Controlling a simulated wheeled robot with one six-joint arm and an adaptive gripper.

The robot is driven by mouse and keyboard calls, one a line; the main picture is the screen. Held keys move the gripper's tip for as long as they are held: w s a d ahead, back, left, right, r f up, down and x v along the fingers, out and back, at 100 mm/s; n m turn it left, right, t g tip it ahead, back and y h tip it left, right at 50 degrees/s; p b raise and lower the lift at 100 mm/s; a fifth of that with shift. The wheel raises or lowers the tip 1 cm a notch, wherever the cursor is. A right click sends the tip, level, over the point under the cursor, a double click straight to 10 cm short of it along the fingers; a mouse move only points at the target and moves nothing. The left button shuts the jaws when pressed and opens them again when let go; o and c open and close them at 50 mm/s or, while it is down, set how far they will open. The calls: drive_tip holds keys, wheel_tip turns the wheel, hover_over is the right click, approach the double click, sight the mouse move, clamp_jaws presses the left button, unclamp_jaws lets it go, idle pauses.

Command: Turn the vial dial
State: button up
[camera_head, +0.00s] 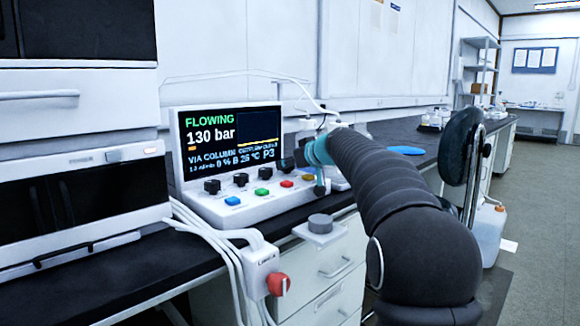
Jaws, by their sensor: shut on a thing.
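The white control console (235,213) stands on the black bench, with a row of black dials (241,179) and coloured buttons below its screen. The screen (230,140) reads "FLOWING", "130 bar", "VIA COLUMN" and "P3". My gripper (296,162) is at the right end of the dial row, small and partly hidden by my arm. It is shut on a dial there, which I take to be the vial dial; the dial itself is mostly hidden. I cannot read its label or its angle.
A grey round knob (320,223) on a white plate sits at the bench's front edge. A red knob (278,284) on a white box with cables is in front of the console. A black chair (460,145) and a liquid container (489,235) stand at right.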

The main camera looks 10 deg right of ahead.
drive_tip(key=o, duration=1.1)
drive_tip(key=shift+o, duration=0.2)
drive_tip(key=v, duration=1.1)
drive_tip(key=shift+s+d+r, duration=0.2)
drive_tip(key=shift+s, duration=0.15)
